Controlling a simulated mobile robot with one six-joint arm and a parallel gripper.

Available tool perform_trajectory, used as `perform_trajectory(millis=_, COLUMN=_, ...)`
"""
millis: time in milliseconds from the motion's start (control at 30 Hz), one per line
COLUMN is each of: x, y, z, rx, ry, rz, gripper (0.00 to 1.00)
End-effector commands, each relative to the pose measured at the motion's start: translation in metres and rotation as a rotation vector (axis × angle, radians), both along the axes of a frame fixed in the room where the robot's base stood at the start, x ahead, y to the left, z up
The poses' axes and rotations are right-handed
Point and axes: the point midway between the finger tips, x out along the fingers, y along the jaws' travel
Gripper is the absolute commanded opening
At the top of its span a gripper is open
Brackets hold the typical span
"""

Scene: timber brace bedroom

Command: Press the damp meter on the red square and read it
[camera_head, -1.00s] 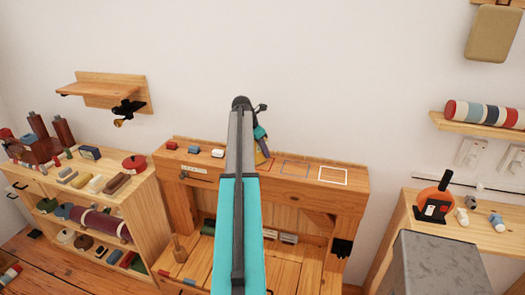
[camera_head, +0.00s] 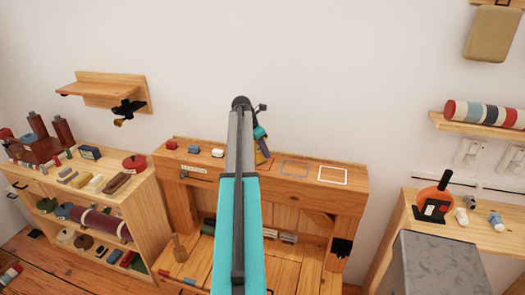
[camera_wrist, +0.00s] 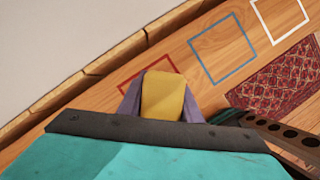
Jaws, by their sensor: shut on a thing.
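My gripper (camera_wrist: 162,97) is shut on a yellow block-like thing, probably the damp meter (camera_wrist: 163,96), held between two purple fingers. In the wrist view the red square (camera_wrist: 129,73) is an outline on the wooden bench top, just beyond the meter and partly hidden by it. I cannot tell whether the meter touches the wood. In the head view my gripper (camera_head: 262,145) is over the bench top, beside the red square (camera_head: 267,162), and my arm hides much of it. No reading shows in either view.
A blue square (camera_head: 295,168) and a white square (camera_head: 332,174) lie to the right on the bench top (camera_head: 352,181). Small red, blue and white blocks (camera_head: 194,149) sit to the left. The wall (camera_head: 330,80) rises close behind. A patterned red cloth (camera_wrist: 275,78) shows in the wrist view.

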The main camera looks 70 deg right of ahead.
Motion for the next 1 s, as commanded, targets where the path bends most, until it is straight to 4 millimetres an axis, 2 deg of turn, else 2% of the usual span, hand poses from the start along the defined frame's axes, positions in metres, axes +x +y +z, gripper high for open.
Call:
perform_trajectory(millis=467, x=0.0, y=0.002, z=-0.002, rx=0.006, ry=0.002, rz=0.0, gripper=0.09)
perform_trajectory(millis=1000, x=0.0, y=0.001, z=0.028, rx=0.002, ry=0.0, rz=0.001, gripper=0.09)
